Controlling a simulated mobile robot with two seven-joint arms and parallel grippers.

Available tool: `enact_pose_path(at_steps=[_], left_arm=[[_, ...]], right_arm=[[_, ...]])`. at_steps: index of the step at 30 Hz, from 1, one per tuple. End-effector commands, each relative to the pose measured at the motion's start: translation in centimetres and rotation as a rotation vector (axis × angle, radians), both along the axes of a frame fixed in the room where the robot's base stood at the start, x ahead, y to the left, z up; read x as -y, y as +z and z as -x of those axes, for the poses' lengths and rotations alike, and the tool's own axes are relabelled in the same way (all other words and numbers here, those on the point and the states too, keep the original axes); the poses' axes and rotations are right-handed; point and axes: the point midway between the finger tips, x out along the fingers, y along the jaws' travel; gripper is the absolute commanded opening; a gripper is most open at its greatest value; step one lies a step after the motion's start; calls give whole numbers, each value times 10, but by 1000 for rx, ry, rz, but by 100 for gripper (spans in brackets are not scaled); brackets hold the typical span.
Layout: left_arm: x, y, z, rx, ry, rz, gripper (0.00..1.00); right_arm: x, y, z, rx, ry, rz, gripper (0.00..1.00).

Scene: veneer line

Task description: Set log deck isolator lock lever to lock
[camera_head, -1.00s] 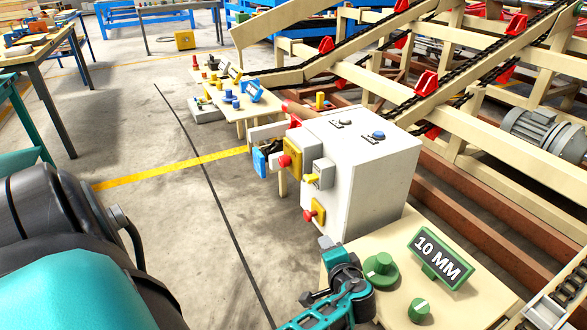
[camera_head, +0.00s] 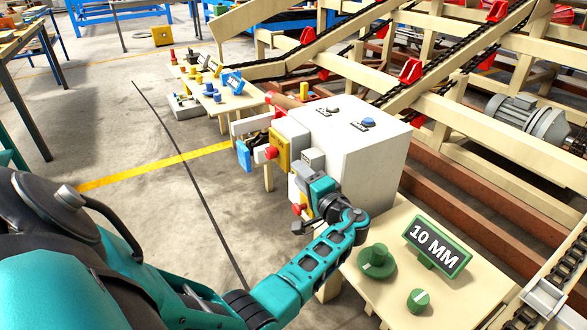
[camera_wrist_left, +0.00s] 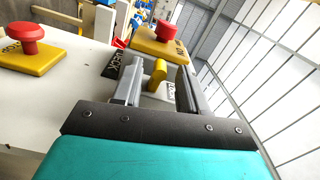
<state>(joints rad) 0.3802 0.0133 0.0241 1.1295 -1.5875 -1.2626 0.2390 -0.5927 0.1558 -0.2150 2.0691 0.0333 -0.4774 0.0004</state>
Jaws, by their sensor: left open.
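The isolator lock lever is a short yellow lever (camera_wrist_left: 158,73) on a pale mount, seen in the left wrist view. My left gripper (camera_wrist_left: 157,75) is open, with one grey finger on each side of the lever. A gap shows beside the lever, and I cannot tell whether either finger touches it. A white label reading LOCK (camera_wrist_left: 171,91) is partly hidden by the right finger. In the head view my left gripper (camera_head: 312,162) is at the front face of the white control cabinet (camera_head: 372,168) and hides the lever. My right gripper is not in view.
Red push buttons on yellow plates sit close by, one above the lever (camera_wrist_left: 166,30) and one to its left (camera_wrist_left: 29,33). A table with green knobs and a 10 MM sign (camera_head: 437,246) stands at the right. Open floor lies left of the cabinet.

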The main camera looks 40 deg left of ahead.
Motion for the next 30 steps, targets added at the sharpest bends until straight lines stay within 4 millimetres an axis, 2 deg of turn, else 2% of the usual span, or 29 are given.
enact_pose_path(at_steps=[3, 7, 19, 30], left_arm=[[-20, 0, -6, 0, 1, -1, 42], [-33, 0, -10, 1, 0, 0, 42], [-40, 0, -11, 1, 0, 1, 42], [-39, 0, -11, 1, 0, 1, 7]], right_arm=[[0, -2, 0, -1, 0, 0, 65], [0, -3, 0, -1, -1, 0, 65], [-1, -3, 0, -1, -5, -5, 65], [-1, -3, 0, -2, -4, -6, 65]])
